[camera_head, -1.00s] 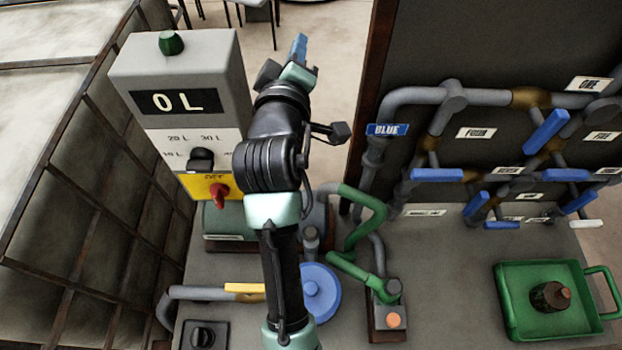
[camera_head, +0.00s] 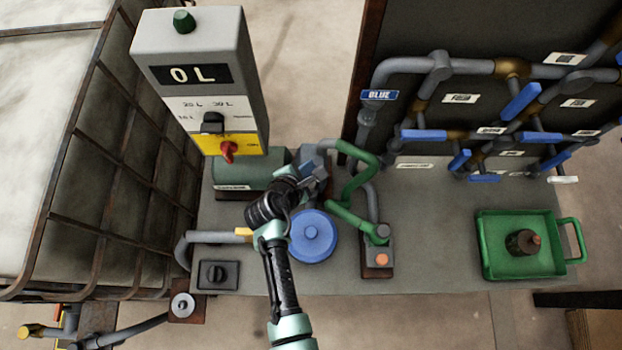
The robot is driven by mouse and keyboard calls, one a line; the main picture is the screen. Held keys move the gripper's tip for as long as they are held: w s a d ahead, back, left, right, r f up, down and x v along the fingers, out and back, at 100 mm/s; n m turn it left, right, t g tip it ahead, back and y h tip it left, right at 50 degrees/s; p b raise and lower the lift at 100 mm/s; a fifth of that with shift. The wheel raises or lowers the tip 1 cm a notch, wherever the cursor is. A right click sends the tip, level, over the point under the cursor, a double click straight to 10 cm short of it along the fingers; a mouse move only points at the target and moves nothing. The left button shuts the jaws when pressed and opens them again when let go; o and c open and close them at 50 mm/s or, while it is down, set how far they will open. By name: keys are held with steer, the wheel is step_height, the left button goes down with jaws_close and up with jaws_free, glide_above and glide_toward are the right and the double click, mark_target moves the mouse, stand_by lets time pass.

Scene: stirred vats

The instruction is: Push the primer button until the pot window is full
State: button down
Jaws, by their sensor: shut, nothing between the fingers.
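An orange round button (camera_head: 382,259), which looks like the primer button, sits on a small grey block on a brown base at the bench front. A green pipe fitting stands just behind it. A round blue lid (camera_head: 313,237) lies to its left and may cover the pot. I cannot make out a pot window. My gripper (camera_head: 309,168) is over the back of the bench, behind the blue lid and up-left of the button, apart from the button. It is small in view and appears shut and empty. My arm hides part of the bench left of the lid.
A grey control box (camera_head: 196,85) reads 0 L and has a red switch. Green and grey pipes rise behind the button. A pipe panel with blue valve handles (camera_head: 520,101) stands at right. A green tray (camera_head: 497,263) holds a dark bottle. The bench between button and tray is clear.

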steer(key=b, duration=0.7)
glide_above(309, 185)
steer(key=f, duration=0.7)
steer(key=shift+s+a+f, duration=0.15)
steer(key=shift+s+f, duration=0.05)
steer(key=shift+f+b, duration=0.65)
steer(key=shift+f, duration=0.05)
stand_by(0.6)
steer(key=shift+f, duration=0.4)
steer(key=shift+f+b, duration=1.4)
steer(key=shift+f, duration=0.1)
stand_by(1.2)
steer(key=shift+r, duration=0.1)
steer(key=shift+r+p, duration=1.85)
steer(key=shift+p, duration=0.15)
